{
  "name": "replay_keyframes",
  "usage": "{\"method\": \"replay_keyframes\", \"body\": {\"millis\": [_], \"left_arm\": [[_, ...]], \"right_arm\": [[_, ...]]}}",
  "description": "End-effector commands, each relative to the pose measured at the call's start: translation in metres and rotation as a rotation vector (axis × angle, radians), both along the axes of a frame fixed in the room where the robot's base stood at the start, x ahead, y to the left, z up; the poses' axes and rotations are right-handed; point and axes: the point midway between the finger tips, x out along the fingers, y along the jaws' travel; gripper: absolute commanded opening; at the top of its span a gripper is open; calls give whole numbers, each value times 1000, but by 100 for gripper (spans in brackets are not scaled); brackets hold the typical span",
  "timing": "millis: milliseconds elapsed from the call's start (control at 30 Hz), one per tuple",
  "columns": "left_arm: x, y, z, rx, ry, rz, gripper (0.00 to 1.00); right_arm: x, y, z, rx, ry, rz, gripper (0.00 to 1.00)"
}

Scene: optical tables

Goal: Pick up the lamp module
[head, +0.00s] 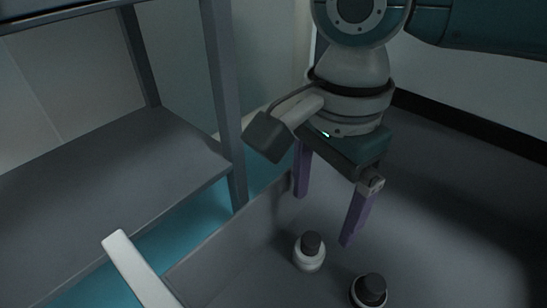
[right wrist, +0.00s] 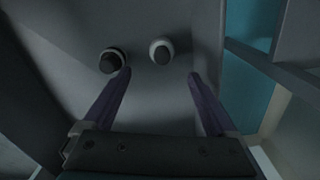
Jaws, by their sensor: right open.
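Two small round modules stand upright on a grey surface (head: 430,225), and I cannot tell which is the lamp module. One has a white body and a dark cap (head: 309,257); it also shows in the right wrist view (right wrist: 161,51). The other is mostly dark with a pale ring (head: 369,290); it also shows in the right wrist view (right wrist: 111,61). My right gripper (head: 322,219) points down above them, its purple fingers spread and empty. In the right wrist view, the white-bodied module lies ahead between the fingertips, and the dark one is by the left fingertip. My left gripper is out of view.
A grey shelf rack (head: 110,170) with upright posts stands at the left. A low grey wall (head: 235,245) edges the surface on the modules' left. A pale bar (head: 140,270) juts in at the lower left. The surface to the right of the gripper is clear.

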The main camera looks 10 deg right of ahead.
Motion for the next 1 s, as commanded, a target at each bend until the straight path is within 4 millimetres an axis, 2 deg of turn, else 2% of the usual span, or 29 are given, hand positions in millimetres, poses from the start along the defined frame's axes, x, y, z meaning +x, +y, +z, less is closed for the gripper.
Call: {"method": "replay_keyframes", "body": {"millis": [33, 100, 300, 600, 700, 900, 1000], "left_arm": [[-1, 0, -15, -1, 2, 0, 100], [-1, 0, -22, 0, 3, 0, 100], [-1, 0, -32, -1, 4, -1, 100], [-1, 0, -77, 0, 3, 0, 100], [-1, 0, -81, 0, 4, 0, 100], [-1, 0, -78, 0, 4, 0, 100], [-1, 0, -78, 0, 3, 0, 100]], "right_arm": [[0, 0, -16, 0, 0, 0, 91], [0, 0, -25, -1, 0, 1, 91], [0, 2, -35, 1, -3, 3, 91], [0, 7, -76, -1, -1, 4, 91], [0, 7, -81, 1, -3, 4, 91], [0, 7, -78, 1, -3, 4, 91], [0, 7, -78, 1, -2, 4, 82]]}}
